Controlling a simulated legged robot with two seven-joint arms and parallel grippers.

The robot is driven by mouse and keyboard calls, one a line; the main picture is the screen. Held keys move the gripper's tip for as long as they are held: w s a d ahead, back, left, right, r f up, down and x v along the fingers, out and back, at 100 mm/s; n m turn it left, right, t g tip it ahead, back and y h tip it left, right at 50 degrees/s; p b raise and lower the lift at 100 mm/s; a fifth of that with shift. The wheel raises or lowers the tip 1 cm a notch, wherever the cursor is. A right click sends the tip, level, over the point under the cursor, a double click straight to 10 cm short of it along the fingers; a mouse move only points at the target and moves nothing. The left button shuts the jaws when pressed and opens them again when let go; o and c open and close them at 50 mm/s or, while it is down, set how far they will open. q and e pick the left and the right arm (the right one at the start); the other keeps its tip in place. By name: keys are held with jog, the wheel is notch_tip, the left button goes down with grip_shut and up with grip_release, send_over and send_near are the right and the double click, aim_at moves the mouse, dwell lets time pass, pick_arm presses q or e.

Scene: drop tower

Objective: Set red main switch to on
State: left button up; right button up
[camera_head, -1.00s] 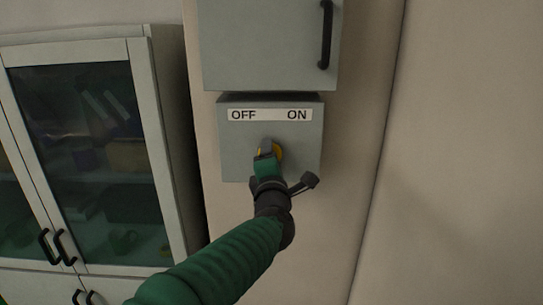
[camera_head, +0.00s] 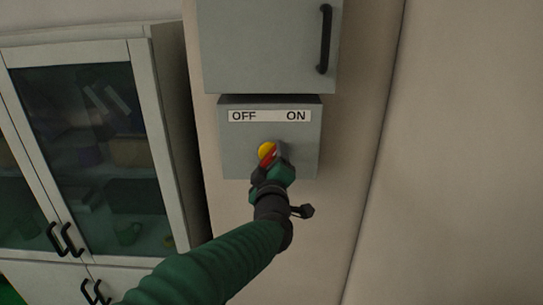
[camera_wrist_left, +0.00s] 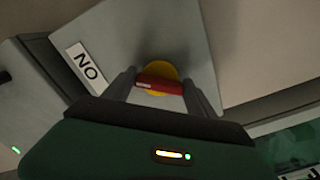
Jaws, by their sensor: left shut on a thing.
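The main switch is a red handle (camera_head: 270,157) on a round yellow base (camera_head: 266,150), on the front of a grey box (camera_head: 236,150). A white label (camera_head: 270,115) above it reads OFF at left and ON at right. The handle is tilted, its upper end toward the ON side. My left gripper (camera_head: 276,156) is shut on the red handle. In the left wrist view the red handle (camera_wrist_left: 160,86) lies between the two fingers (camera_wrist_left: 161,88), in front of the yellow base (camera_wrist_left: 160,70). My right gripper is not in view.
A grey cabinet with a black handle (camera_head: 325,40) is right above the switch box. A glass-door cabinet (camera_head: 100,150) stands at left. The beige wall at right (camera_head: 460,150) is bare.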

pick_arm(q)
jog(key=shift+d+f+m+p, duration=0.15)
jog(key=shift+f+m+p, duration=0.25)
jog(key=shift+m, duration=0.5)
jog(key=shift+f, duration=0.1)
jog(key=o, duration=1)
jog(key=shift+o, duration=1.8)
jog(key=shift+s+r, duration=0.1)
jog(key=shift+r, duration=0.2)
